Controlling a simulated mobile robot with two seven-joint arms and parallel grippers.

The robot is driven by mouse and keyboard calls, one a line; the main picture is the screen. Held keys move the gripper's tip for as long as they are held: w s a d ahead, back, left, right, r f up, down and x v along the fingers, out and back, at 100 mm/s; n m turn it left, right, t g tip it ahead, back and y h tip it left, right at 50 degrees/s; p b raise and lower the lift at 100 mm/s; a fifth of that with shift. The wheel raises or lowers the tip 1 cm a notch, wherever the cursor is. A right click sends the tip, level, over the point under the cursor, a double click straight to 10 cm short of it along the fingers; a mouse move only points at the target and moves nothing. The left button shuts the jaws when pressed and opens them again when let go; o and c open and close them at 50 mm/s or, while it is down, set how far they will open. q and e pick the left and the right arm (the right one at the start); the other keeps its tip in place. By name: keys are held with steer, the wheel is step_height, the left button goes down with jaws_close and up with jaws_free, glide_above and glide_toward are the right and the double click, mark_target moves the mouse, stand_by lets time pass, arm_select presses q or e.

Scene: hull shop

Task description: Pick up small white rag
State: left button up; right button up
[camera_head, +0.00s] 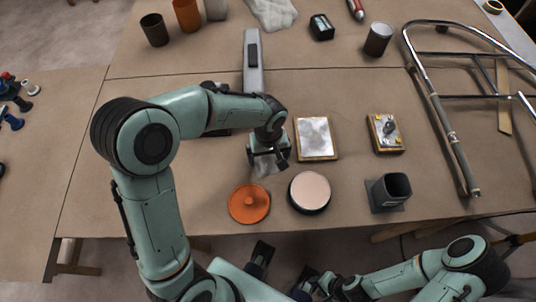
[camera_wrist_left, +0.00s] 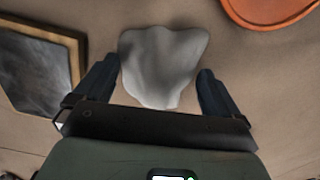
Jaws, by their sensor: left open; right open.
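The small white rag (camera_wrist_left: 163,62) lies crumpled on the brown bench top. In the left wrist view it sits between the two dark fingers of my left gripper (camera_wrist_left: 155,88), which are spread apart on either side of it. In the head view my left gripper (camera_head: 267,163) is over the rag (camera_head: 266,169) and hides most of it. My left gripper is open, and I cannot tell whether its fingers touch the rag. My right gripper (camera_head: 308,284) is open, low at the bottom in front of the bench, away from the rag.
An orange disc (camera_head: 249,203) and a round pink-topped tin (camera_head: 309,192) are close in front. A framed plate (camera_head: 316,138) is just right of my left gripper. A dark square cup (camera_head: 389,192) stands further right. A larger white cloth (camera_head: 272,12) lies at the back.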

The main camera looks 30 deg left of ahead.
arm_select(q)
steer(key=c, duration=1.1)
step_height(320, 180, up, 20)
steer(key=p, duration=0.3)
